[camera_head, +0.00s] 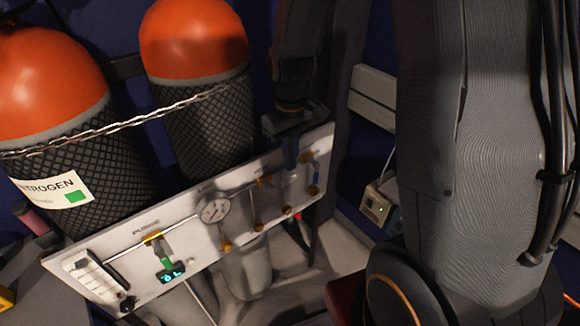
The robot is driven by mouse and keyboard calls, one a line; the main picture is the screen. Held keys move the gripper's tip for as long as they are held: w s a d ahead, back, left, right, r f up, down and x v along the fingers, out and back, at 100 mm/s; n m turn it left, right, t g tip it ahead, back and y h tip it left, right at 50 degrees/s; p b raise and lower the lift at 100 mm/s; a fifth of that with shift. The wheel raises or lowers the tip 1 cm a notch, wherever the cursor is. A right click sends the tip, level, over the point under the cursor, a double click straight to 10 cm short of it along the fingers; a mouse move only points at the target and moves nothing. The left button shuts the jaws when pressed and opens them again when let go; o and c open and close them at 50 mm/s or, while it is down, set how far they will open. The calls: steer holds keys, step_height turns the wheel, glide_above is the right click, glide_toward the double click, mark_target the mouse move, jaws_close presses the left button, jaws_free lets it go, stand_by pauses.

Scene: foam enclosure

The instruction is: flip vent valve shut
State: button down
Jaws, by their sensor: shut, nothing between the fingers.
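A white tilted panel (185,240) carries brass fittings, thin tubing and a round pressure gauge (213,210). A label on its left part reads PURGE. Near it is a brass valve with a greenish handle (161,250). At the right end, a small blue part (313,190) sits among brass fittings. No vent label is legible, so I cannot tell for certain which valve is the vent valve. My gripper (290,160) is shut and empty, pointing down at the panel's upper right part. It covers some fittings there; whether it touches them is unclear.
Two orange-topped cylinders in black mesh, one labelled nitrogen (62,190), stand behind the panel, with a chain (120,125) across them. A flowmeter (90,275) and green display (170,272) are on the panel's left. A small box (377,205) is right. My arm fills the right side.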

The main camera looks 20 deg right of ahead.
mark_target(290, 178)
steer(key=shift+f+p, duration=0.4)
steer(key=shift+f, duration=1.4)
steer(key=shift+a, duration=0.2)
steer(key=shift+d, duration=0.15)
